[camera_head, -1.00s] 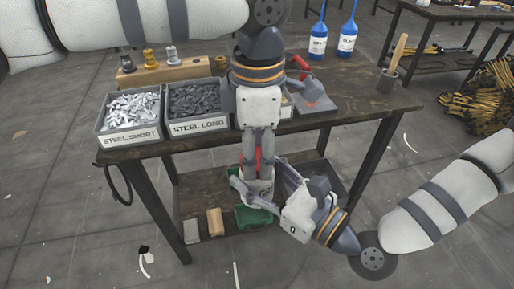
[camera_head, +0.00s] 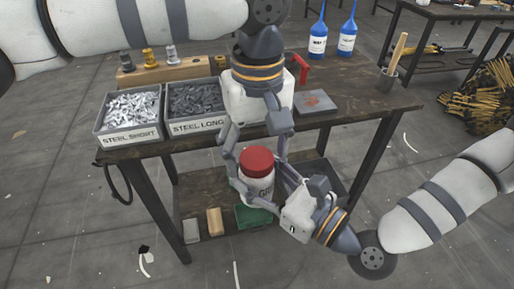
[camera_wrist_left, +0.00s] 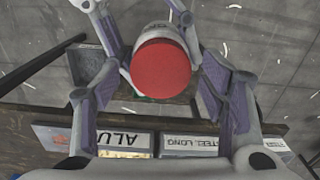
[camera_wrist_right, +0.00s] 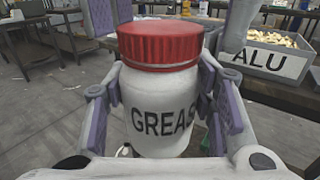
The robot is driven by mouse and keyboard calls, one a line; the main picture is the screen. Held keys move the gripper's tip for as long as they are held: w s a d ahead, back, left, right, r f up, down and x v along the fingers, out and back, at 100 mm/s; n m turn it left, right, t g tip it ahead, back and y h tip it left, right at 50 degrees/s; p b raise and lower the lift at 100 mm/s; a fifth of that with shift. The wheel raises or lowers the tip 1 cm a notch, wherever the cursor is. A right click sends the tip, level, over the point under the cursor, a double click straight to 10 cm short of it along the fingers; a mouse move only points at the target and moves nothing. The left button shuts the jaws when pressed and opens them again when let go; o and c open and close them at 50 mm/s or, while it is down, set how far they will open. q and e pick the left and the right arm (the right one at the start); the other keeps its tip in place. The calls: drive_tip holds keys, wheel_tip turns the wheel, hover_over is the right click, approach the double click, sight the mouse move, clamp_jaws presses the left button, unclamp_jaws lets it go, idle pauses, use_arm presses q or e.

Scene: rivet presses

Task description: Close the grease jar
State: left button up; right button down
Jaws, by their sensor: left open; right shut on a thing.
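The grease jar (camera_head: 257,184) is white with "GREASE" lettering, and its red lid (camera_head: 258,161) sits on top of it. The jar (camera_wrist_right: 160,115) and lid (camera_wrist_right: 160,45) fill the middle of the right wrist view. My right gripper (camera_head: 265,190) is shut on the jar's body and holds it upright in front of the bench. My left gripper (camera_head: 255,160) is open above the jar, its fingers spread apart and pointing down. In the left wrist view the lid (camera_wrist_left: 161,69) lies between the open fingers, not gripped. I cannot tell whether the lid is fully tightened.
The bench (camera_head: 365,107) carries a steel short bin (camera_head: 131,136), a steel long bin (camera_head: 197,127) and a bin labelled ALU (camera_wrist_right: 265,62). A green bin (camera_head: 252,216) sits on the lower shelf.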

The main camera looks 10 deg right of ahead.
use_arm(q)
wheel_tip(320, 180, up, 4)
drive_tip(key=shift+r, duration=0.25)
drive_tip(key=shift+c, duration=0.2)
drive_tip(key=n, duration=0.3)
drive_tip(key=r+n, duration=0.1)
drive_tip(key=n, duration=0.1)
drive_tip(key=shift+n, duration=0.4)
drive_tip(key=n, duration=0.3)
drive_tip(key=shift+r+n, duration=0.3)
drive_tip(key=n, duration=0.3)
drive_tip(key=r+n, duration=0.1)
drive_tip(key=n, duration=0.2)
drive_tip(key=shift+n, duration=0.4)
drive_tip(key=n, duration=0.5)
drive_tip(key=shift+r, duration=0.4)
